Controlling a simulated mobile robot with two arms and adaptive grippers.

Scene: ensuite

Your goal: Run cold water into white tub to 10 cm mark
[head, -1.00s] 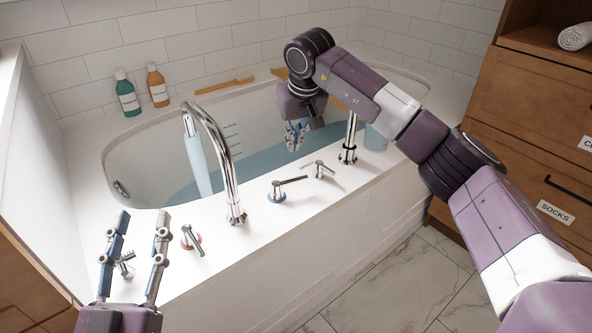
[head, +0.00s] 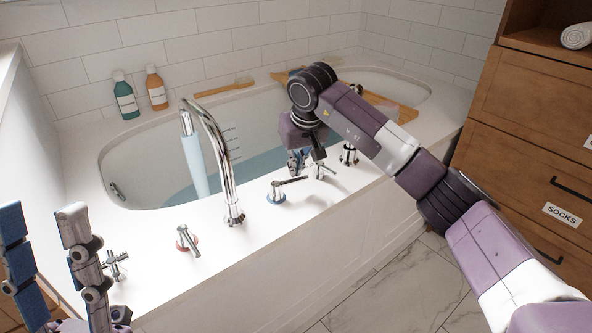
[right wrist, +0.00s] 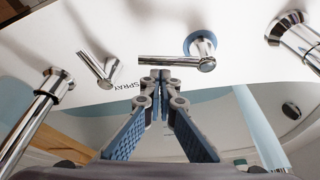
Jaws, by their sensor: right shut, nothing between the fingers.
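The white tub (head: 150,193) holds blue-tinted water (head: 262,165), and a pale blue stream (head: 195,163) falls from the tall chrome spout (head: 226,175). Dark level marks (head: 231,130) show on the inner wall; their figures are too small to read. The blue-ringed lever (head: 279,192) is on the front ledge, its handle pointing right; it also shows in the right wrist view (right wrist: 190,58). My right gripper (head: 298,168) is shut and empty, its fingertips (right wrist: 160,75) close to that handle; contact is unclear. My left gripper (head: 42,212) is open and empty at the left.
A red-ringed lever (head: 187,241) and a cross handle (head: 115,263) are on the ledge left of the spout. A lever by the word SPRAY (right wrist: 103,66) is beside the blue-ringed one. Two bottles (head: 125,97) stand behind, and a wooden caddy (head: 395,106) spans the tub.

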